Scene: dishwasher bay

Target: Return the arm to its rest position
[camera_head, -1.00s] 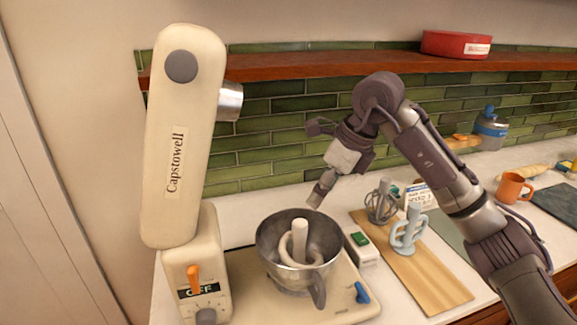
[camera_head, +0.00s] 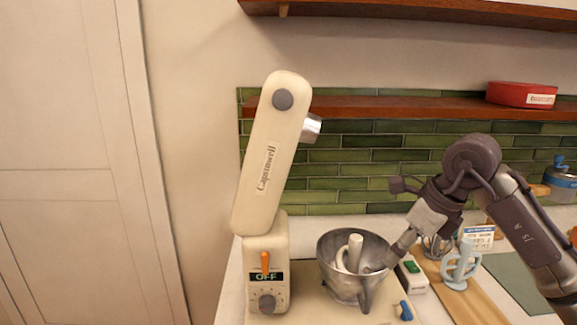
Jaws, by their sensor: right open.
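My right arm comes in from the right edge. My right gripper (camera_head: 392,258) points down and left, with its tip in front of or over the right rim of the metal bowl (camera_head: 340,282). Its jaws are open and show small, and I see nothing held in them. The cream stand mixer (camera_head: 262,185) stands left of the bowl with its head tilted up. A pale dough hook (camera_head: 354,250) stands in the bowl. My left gripper is out of view.
A pale blue beater (camera_head: 461,268) and a partly hidden whisk (camera_head: 436,246) rest on a wooden board (camera_head: 470,306) at the right. A white box with a green top (camera_head: 412,272) is beside the bowl. A shelf (camera_head: 400,107) with a red tin (camera_head: 520,94) runs above.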

